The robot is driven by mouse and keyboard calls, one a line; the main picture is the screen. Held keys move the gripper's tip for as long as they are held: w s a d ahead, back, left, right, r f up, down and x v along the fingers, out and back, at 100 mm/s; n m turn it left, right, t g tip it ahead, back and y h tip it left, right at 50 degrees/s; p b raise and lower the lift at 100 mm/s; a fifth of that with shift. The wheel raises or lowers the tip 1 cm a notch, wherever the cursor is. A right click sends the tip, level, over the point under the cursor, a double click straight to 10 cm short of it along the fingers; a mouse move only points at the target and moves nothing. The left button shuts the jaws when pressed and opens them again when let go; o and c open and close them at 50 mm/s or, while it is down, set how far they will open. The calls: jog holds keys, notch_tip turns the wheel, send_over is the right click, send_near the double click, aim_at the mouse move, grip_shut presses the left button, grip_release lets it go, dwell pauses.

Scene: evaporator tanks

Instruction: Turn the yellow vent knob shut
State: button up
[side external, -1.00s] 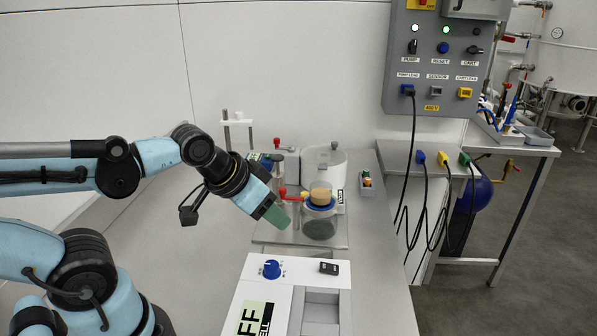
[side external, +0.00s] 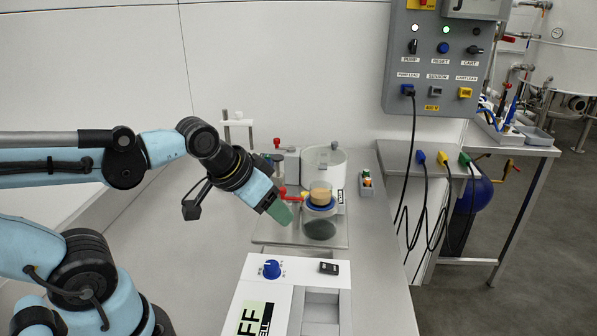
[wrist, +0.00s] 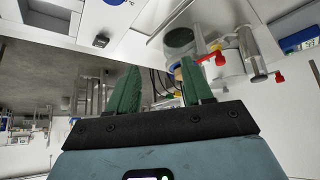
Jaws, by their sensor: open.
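A small yellow part (side external: 305,194), likely the vent knob, shows beside the top of the glass jar in the side view. It is tiny, so its turn angle cannot be told. A red lever (side external: 291,198) sits just left of it and also shows in the wrist view (wrist: 214,58). The jar (side external: 320,222) has a blue collar and a tan top. My gripper (side external: 284,212) has green fingers and points down and right, just left of the jar. In the wrist view my gripper (wrist: 158,66) is open with nothing between its fingers.
The jar stands on a grey base plate (side external: 270,237) with a white vessel (side external: 334,165) behind it. A white device with a blue knob (side external: 271,269) stands in front. A small rack (side external: 366,185) is at the right. The bench at left is clear.

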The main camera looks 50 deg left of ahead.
jog(key=w+a+r+n+g, duration=0.2)
jog(key=w+a+r+n, duration=0.1)
jog(key=w+r, duration=0.25)
jog(key=n+g, duration=0.5)
jog(key=n, duration=0.2)
send_over(305, 193)
notch_tip(305, 193, down, 5)
notch_tip(305, 193, down, 12)
jog(key=shift+f, duration=0.1)
grip_shut()
